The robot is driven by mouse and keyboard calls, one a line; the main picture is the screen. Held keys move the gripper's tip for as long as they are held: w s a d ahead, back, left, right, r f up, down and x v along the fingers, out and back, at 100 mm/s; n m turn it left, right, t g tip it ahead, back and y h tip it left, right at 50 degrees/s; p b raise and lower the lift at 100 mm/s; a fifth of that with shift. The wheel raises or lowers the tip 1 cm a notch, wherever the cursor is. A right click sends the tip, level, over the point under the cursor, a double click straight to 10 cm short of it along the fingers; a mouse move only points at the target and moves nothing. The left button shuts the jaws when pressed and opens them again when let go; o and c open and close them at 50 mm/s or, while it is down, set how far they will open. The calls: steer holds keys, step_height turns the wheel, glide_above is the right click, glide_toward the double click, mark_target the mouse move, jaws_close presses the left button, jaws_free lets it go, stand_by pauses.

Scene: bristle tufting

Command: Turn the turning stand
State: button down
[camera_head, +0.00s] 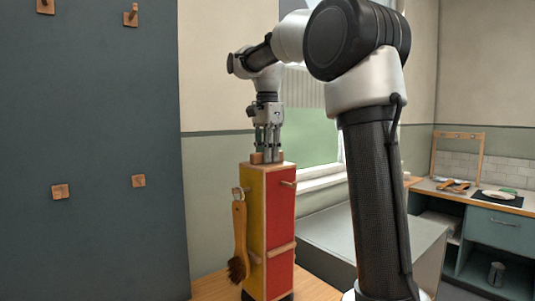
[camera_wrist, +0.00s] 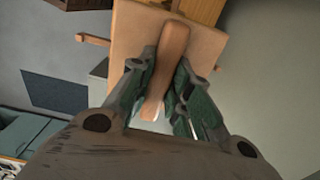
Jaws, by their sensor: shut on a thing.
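The turning stand (camera_head: 281,230) is a tall upright box with a yellow side and a red side in the head view. Its light wooden top shows in the wrist view (camera_wrist: 126,35). A brown wooden bar handle (camera_wrist: 171,50) stands on that top. My gripper (camera_head: 268,155) points straight down at the top of the stand. In the wrist view my gripper (camera_wrist: 165,85) has its green-padded fingers on both sides of the handle and is shut on it. A brush (camera_head: 239,238) with a wooden handle and dark bristles hangs from a peg on the yellow side.
The stand is on a wooden table (camera_head: 212,284). A dark wall panel (camera_head: 90,150) with several wooden pegs is at left. A grey box-shaped unit (camera_head: 335,235) is behind the stand. A teal counter (camera_head: 490,222) with small items is at far right.

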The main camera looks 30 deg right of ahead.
stand_by(0.3)
steer(key=c, duration=1.3)
jaws_free()
step_height(320, 180, up, 12)
steer(key=shift+s, duration=0.1)
steer(key=s+f+n+t, duration=0.1)
steer(key=s+f+n, duration=0.4)
steer(key=s+f, duration=0.3)
steer(key=s+f+n+t, duration=0.2)
steer(key=s+f+n, duration=0.3)
steer(key=s+f, duration=0.4)
steer(key=s+f+n+t, duration=0.1)
steer(key=s+f+n, duration=0.4)
steer(key=s+f, duration=0.3)
steer(key=shift+s+d+f+n, duration=0.1)
steer(key=shift+s+f+n, duration=0.1)
steer(key=shift+f, duration=0.35)
steer(key=shift+s+d+f+n, duration=0.1)
steer(key=shift+f+n, duration=0.1)
steer(key=shift+f, duration=0.3)
